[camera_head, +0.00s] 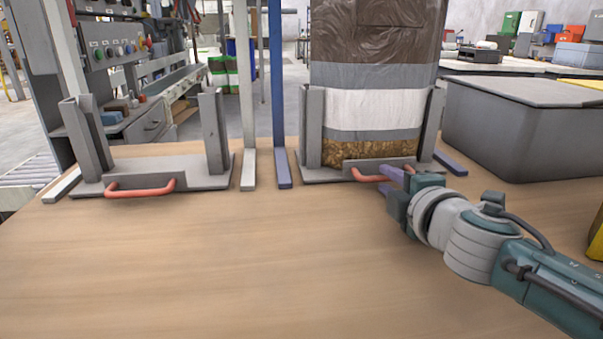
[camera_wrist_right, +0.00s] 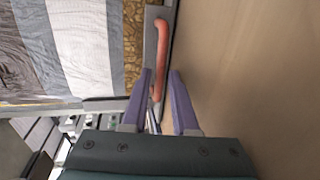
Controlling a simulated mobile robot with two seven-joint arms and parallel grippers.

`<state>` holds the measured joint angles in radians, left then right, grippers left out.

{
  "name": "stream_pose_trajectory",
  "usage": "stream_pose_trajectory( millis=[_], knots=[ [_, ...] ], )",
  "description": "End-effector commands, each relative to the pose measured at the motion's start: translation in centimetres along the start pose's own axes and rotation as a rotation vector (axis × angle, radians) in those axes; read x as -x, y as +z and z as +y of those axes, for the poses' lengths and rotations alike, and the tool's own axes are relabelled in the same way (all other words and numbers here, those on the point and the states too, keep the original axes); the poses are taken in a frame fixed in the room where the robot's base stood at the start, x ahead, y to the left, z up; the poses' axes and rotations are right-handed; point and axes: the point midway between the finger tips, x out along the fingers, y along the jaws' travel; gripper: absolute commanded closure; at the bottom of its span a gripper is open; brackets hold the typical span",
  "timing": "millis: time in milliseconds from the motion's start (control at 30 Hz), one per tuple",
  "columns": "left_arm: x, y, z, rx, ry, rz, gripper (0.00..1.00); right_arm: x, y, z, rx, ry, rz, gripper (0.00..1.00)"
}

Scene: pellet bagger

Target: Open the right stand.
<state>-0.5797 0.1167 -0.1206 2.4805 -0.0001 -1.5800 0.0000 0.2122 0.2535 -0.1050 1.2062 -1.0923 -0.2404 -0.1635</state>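The right stand (camera_head: 313,125) is a grey metal frame with two uprights on the wooden table. It holds a tall filled bag (camera_head: 372,108) with clear, white and grey bands and brown pellets showing low down. A red handle (camera_head: 366,178) is on the stand's front base; it also shows in the right wrist view (camera_wrist_right: 163,45). Contact cannot be told. My left gripper is not in view.
An empty matching left stand (camera_head: 150,172) with a red handle stands at the left. White and blue posts (camera_head: 279,100) stand between the stands. A grey lidded bin (camera_head: 530,130) is at the right. The table front is clear.

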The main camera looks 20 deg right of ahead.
Motion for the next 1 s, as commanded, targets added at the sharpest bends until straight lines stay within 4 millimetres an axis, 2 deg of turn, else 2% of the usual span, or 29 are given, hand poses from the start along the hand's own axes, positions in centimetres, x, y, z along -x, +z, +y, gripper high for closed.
stream_pose_trajectory(
  millis=[67,300,333,1000],
  knots=[
    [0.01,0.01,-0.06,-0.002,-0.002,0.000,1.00,0.02,0.01,0.01,0.000,0.000,0.000,0.73],
    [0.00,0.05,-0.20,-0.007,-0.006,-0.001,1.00,0.03,0.01,0.01,0.000,0.000,0.000,0.99],
    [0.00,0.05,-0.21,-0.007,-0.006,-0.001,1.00,0.03,0.01,0.01,0.000,0.000,0.000,1.00],
    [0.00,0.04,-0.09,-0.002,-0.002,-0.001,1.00,0.04,0.01,0.02,-0.001,0.000,-0.001,1.00]
  ],
)
